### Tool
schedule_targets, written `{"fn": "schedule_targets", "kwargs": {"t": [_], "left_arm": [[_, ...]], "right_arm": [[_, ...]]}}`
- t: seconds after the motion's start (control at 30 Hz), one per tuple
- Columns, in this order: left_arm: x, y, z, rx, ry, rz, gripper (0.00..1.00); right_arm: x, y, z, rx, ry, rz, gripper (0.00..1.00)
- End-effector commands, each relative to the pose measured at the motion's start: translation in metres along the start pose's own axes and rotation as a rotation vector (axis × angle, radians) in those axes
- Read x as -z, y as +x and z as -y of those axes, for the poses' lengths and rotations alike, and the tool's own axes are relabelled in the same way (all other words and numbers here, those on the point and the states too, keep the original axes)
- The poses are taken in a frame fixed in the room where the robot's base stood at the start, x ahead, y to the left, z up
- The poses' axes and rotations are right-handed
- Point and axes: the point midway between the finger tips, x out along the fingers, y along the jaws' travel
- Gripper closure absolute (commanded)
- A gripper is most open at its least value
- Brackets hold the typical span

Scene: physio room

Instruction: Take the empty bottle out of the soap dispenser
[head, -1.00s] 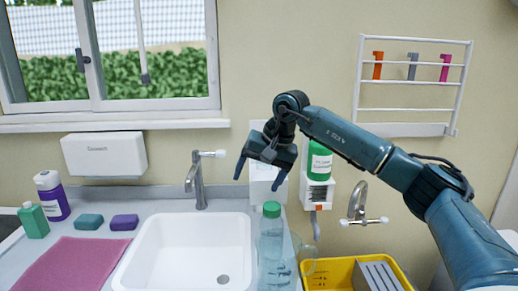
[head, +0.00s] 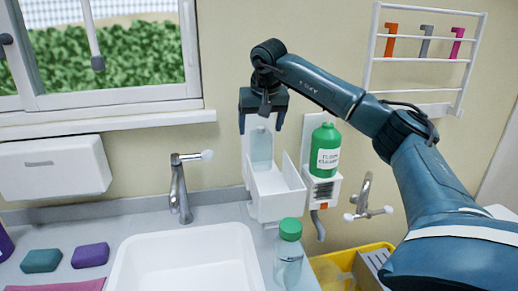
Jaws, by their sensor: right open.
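The white soap dispenser (head: 281,204) is on the wall right of the tap, with its box-like front standing out and open at the top. A pale, rounded, see-through shape (head: 261,150) stands upright at its back and looks like the empty bottle, though its outline is faint. My right gripper (head: 261,130) is open, fingers pointing down, one on each side of the shape's upper part in the picture. I cannot tell whether they touch it. A clear bottle with a green cap (head: 288,256) stands upright on the counter below the dispenser. My left gripper is out of view.
A green labelled bottle (head: 325,150) sits in a wall holder close to the dispenser's right. A tap (head: 180,190) and white sink (head: 190,262) are to the left. A yellow crate (head: 330,272) and second tap (head: 365,200) are to the right.

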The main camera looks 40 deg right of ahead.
Motion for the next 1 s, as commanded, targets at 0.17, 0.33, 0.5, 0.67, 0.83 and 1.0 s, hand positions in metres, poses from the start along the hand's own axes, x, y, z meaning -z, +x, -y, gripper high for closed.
{"fn": "schedule_targets", "kwargs": {"t": [0.17,0.33,0.5,0.67,0.83,1.0], "left_arm": [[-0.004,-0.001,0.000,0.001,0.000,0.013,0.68],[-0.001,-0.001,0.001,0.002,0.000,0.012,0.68],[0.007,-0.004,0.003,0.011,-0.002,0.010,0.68],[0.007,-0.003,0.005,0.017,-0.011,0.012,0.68],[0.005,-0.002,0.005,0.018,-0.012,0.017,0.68],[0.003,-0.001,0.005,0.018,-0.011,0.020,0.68]], "right_arm": [[0.000,0.024,0.000,0.000,0.001,0.001,0.22],[0.000,0.035,-0.002,0.000,0.001,0.001,0.22],[0.000,0.059,-0.009,-0.002,0.002,0.003,0.22],[0.000,0.077,-0.008,0.000,0.000,0.001,0.22],[0.000,0.081,-0.007,0.001,0.000,-0.001,0.22],[0.000,0.081,-0.007,0.001,0.000,-0.001,0.28]]}}
